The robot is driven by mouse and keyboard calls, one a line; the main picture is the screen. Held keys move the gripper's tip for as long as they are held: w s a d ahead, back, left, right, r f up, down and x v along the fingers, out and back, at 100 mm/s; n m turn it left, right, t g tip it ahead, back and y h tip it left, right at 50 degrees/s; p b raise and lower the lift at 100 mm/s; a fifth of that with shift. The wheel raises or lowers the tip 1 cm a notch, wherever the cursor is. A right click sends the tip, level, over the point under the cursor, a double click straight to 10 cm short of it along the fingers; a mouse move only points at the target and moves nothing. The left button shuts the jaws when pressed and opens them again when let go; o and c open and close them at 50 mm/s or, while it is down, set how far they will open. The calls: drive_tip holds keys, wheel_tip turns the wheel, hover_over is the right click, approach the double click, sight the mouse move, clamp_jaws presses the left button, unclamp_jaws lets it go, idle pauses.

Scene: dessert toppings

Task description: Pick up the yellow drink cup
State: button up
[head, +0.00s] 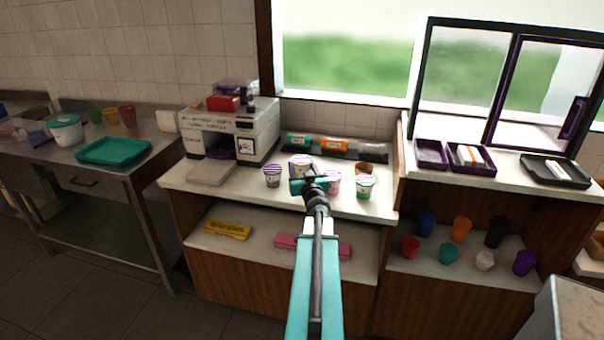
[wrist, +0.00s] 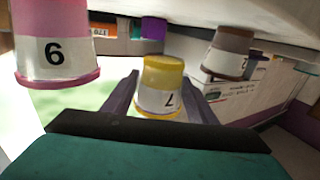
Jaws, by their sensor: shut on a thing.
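The yellow drink cup (wrist: 163,72) has a white label with a numeral and sits between my two dark fingers in the wrist view, where the scene appears upside down. My gripper (wrist: 160,84) is shut on it. In the head view, the yellow cup (head: 299,160) is just behind my teal gripper (head: 304,179), which hides part of it. I cannot tell whether its base touches the counter.
A pink cup (head: 333,182) stands close on the right, with a green-marked cup (head: 365,187) beyond it. A brown cup (head: 272,177) is on the left. A white machine (head: 258,125) stands at the back left. Topping containers (head: 335,145) line the back wall.

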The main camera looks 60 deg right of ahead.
sight(301, 160)
wheel_tip(301, 160, up, 5)
drive_tip(key=shift+p, duration=0.9)
drive_tip(key=shift+w, duration=0.1)
drive_tip(key=w+a+f+n+t+y, duration=0.1)
drive_tip(key=w+a+n+t+y, duration=0.15)
drive_tip(key=w+a+y, duration=0.6)
drive_tip(key=w+a+f+n+t+y, duration=0.1)
drive_tip(key=w+a+n, duration=0.35)
drive_tip(key=a, duration=0.95)
drive_tip(key=w+a+f+n+t+y, duration=0.1)
drive_tip(key=w+a+n+t+y, duration=0.15)
drive_tip(key=w+a+y, duration=0.5)
drive_tip(key=s+a+f+n+g+y, duration=0.1)
drive_tip(key=a+n+g+y, duration=0.3)
drive_tip(key=a, duration=1.5)
drive_tip(key=s+a+f+n+g+y, duration=0.1)
drive_tip(key=a+f+n+g+y, duration=0.2)
drive_tip(key=a, duration=1.7)
drive_tip(key=n+g+y, duration=0.1)
drive_tip(key=n+y, duration=0.2)
drive_tip(key=shift+s+f+n+y, duration=0.25)
drive_tip(key=shift+s+n+y, duration=0.1)
drive_tip(key=shift+s+y, duration=0.05)
